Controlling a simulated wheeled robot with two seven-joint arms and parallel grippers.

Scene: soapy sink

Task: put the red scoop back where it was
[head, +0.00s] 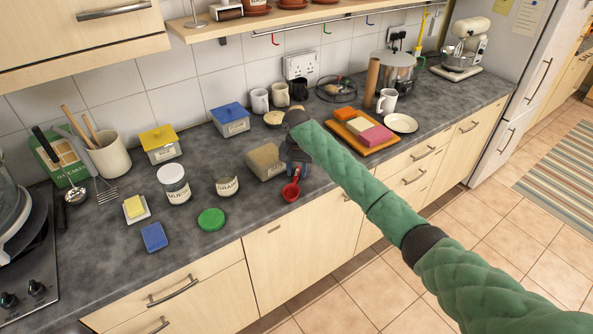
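The red scoop (291,191) shows near the front edge of the grey counter (330,192), its round bowl toward the edge and its short handle pointing up and back. My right arm reaches in from the lower right in a green quilted sleeve. My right gripper (296,172) is dark, points down and is at the scoop's handle end. Its fingers are small and dark, so I cannot tell whether they are shut on the handle. I also cannot tell whether the scoop touches the counter. My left gripper is not in view.
An open canister (265,161) stands just left of the scoop, with a labelled jar (227,186) and a green lid (211,220) further left. A board (352,137) with coloured blocks lies to the right. A rail with coloured hooks (325,29) hangs on the back wall.

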